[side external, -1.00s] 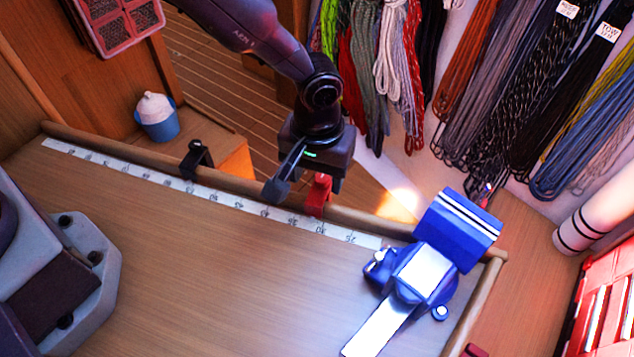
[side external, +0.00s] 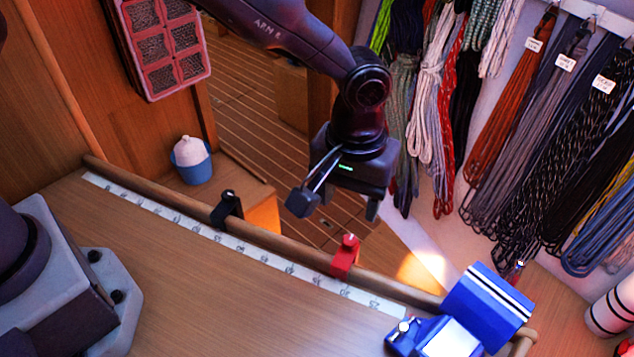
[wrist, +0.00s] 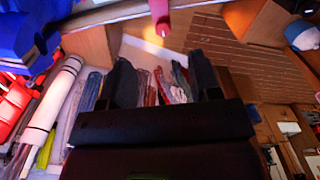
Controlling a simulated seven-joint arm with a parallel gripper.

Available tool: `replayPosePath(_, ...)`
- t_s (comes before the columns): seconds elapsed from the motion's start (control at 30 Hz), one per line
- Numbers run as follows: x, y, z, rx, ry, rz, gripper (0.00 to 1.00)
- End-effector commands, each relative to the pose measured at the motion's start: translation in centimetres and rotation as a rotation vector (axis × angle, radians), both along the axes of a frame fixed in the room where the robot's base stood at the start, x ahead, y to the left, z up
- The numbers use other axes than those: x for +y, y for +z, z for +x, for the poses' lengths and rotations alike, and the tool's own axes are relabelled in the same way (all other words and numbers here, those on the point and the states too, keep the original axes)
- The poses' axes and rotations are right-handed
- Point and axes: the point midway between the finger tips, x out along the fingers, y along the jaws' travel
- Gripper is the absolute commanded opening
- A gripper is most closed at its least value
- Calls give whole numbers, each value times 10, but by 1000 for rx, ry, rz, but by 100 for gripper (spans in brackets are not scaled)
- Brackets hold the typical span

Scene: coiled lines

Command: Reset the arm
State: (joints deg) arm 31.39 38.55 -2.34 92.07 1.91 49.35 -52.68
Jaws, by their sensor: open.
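My gripper (side external: 338,200) hangs in the air above the bench's far rail in the side external view, with nothing between its fingers. In the wrist view my gripper (wrist: 165,85) shows two dark fingers wide apart. Past them I see hanging lines and floor. The coiled lines (side external: 430,110) hang on the wall behind and to the right of my gripper. A red clamp (side external: 344,258) sits on the rail below it, apart from it.
A blue vise (side external: 487,305) stands at the bench's right end. A black clamp (side external: 227,209) grips the rail, and a numbered white strip (side external: 265,258) runs along it. A blue and white tub (side external: 191,160) stands beyond. The bench top (side external: 200,290) is largely clear.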

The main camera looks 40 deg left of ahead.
Motion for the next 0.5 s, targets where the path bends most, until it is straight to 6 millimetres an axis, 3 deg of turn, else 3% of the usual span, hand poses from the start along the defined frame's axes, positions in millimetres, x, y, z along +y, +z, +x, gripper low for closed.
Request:
replayPosePath(0.17, 1, -2, -2, 7, -92, 4, 57)
replayPosePath(0.27, 14, -8, -21, 55, -218, 26, 57)
replayPosePath(0.5, 68, 46, -48, 27, -409, 13, 57)
